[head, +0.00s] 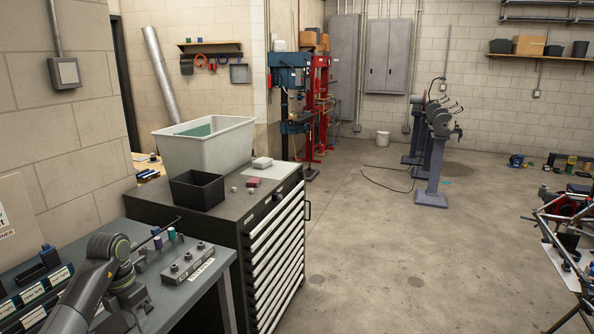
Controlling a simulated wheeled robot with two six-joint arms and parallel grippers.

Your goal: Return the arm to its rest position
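My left arm comes in at the lower left, over the grey workbench (182,292). Its grey wrist joints bend near the bench's back part, and my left gripper (136,257) is small and partly hidden by the wrist. I cannot make out its fingers clearly. A thin dark rod (165,228) sticks up and right from beside the wrist; I cannot tell whether the gripper holds it. My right arm and gripper are not in view.
A labelled grey block (188,264) and small coloured cylinders (172,233) stand close to the wrist. Labelled bins (35,292) lie to the left. A dark drawer cabinet (262,235) bears a black bin (197,190) and a white tub (205,149). The floor (400,270) to the right is mostly clear.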

